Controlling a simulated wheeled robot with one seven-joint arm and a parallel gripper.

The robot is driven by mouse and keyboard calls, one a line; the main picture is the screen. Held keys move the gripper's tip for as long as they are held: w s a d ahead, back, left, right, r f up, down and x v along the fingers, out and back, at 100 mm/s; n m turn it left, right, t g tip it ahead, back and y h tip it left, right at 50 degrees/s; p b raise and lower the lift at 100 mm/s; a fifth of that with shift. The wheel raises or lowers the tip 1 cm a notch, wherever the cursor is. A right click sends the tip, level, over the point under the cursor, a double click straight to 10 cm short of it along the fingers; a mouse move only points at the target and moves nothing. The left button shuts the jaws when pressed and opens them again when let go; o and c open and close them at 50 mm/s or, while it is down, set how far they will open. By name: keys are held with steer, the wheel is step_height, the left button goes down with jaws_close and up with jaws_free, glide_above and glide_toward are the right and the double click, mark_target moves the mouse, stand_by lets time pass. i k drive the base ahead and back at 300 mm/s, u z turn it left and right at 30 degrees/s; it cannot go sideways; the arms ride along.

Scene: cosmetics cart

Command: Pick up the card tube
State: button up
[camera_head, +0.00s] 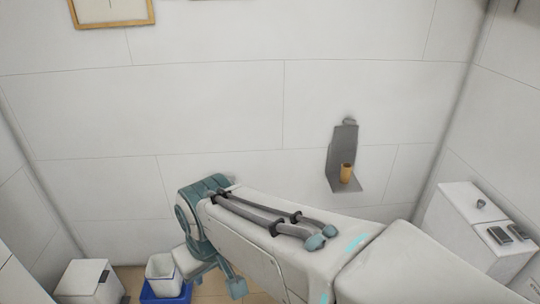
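The card tube (347,172) is a small tan-brown cylinder. It stands upright on the ledge of a grey wall bracket (342,150), to the right of the picture's middle. Nothing covers it. A white, jointed body with teal parts and cyan marks fills the lower middle and looks like my arm.
A white cabinet (462,232) at the right bears a small grey knob-like item (480,204) and dark flat items (508,233). A blue bin (165,293) and a white box (88,283) stand at the lower left. A framed picture (111,9) hangs at the upper left.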

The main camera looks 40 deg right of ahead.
mark_target(344, 177)
steer(key=z, duration=0.15)
steer(key=i, duration=1.15)
steer(key=z, duration=1.5)
steer(key=i, duration=1)
steer(key=z, duration=0.25)
